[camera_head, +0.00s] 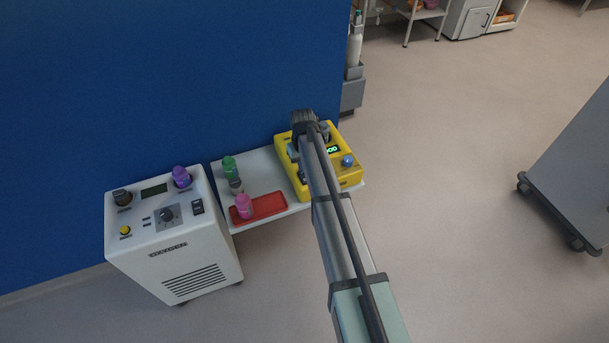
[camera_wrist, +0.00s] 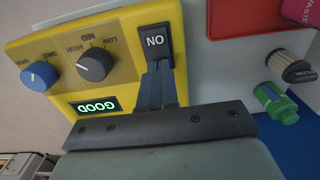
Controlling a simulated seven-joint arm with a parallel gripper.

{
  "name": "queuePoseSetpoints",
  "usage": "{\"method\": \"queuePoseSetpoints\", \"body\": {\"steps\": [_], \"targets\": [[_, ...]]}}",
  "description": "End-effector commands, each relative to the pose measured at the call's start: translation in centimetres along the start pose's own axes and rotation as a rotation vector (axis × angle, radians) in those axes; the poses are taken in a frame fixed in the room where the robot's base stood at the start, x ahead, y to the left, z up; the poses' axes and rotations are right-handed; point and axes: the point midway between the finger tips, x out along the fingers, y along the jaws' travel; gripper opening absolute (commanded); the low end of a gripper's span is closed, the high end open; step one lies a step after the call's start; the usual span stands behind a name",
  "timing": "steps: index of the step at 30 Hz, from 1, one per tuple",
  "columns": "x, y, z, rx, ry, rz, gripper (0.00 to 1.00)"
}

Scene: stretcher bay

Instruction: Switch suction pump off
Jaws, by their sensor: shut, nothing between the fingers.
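The yellow suction pump (camera_head: 349,178) stands on a white shelf, partly hidden by my arm in the head view. In the wrist view the pump (camera_wrist: 185,15) fills the upper left. It has a black rocker switch (camera_wrist: 155,43) marked ON, a dark knob (camera_wrist: 94,65) with LOW, MID and HIGH marks, a blue knob (camera_wrist: 39,76), and a lit green display (camera_wrist: 96,105) reading GOOD. My gripper (camera_wrist: 160,68) is shut and empty. Its fingertips are at the near edge of the rocker switch; I cannot tell whether they touch it.
A white oxygen unit (camera_head: 190,255) stands left of the shelf (camera_head: 222,180). On the shelf are a red tray (camera_head: 266,207) with a pink bottle (camera_head: 244,207), a green bottle (camera_head: 229,165) and a dark-topped container (camera_head: 236,185). A blue wall (camera_head: 150,80) rises behind.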

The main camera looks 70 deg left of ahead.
Motion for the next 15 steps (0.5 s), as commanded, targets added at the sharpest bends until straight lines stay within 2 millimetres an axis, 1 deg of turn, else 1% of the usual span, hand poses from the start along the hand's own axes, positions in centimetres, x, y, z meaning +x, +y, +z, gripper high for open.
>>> {"method": "queuePoseSetpoints", "body": {"steps": [15], "targets": [[0.67,0.00,0.01,0.000,0.000,0.000,0.00]]}}
